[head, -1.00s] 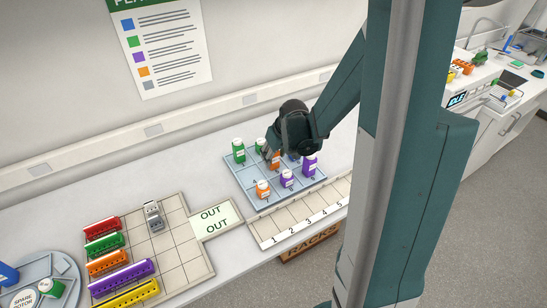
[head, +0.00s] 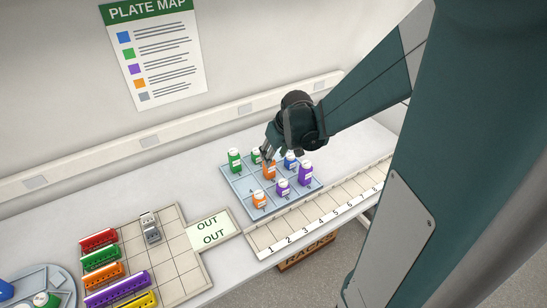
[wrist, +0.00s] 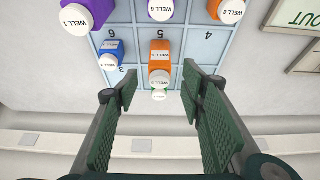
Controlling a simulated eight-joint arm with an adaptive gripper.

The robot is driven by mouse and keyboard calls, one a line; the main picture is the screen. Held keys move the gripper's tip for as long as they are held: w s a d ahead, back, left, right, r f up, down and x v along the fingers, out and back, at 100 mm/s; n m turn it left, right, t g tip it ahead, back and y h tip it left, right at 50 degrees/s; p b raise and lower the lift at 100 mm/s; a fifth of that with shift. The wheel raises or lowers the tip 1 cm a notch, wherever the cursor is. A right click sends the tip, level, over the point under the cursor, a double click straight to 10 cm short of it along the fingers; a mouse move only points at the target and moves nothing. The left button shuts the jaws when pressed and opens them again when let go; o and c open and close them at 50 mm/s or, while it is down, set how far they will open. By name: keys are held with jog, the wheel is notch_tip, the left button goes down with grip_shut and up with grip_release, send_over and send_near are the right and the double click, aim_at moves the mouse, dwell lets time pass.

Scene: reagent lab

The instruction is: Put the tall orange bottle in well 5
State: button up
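The taller of two orange bottles (head: 269,171) stands upright with a white cap in the middle of a blue gridded tray (head: 228,178). In the wrist view this orange bottle (wrist: 160,55) stands by a printed 5, straight ahead between my fingers. My gripper (head: 267,154) is open and empty just above and behind it; its green finger pads (wrist: 160,84) are spread apart, not visibly touching the bottle. A pale numbered strip (head: 292,219) with marks 1 to 8 lies in front of the tray; its place 5 looks empty.
An OUT plate (head: 209,229) and coloured racks (head: 104,258) lie left.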

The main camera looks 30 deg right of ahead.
jog(key=shift+s+r, duration=0.15)
jog(key=shift+r, duration=0.15)
dwell(0.6)
jog(key=s+a+r+t, duration=0.1)
jog(key=s+a+r, duration=0.6)
jog(key=s+a, duration=0.2)
jog(key=s+a+r+t, duration=0.1)
jog(key=s+a+r, duration=0.6)
jog(key=s+a, duration=0.3)
jog(key=shift+s+t, duration=0.3)
jog(key=shift+t, duration=0.1)
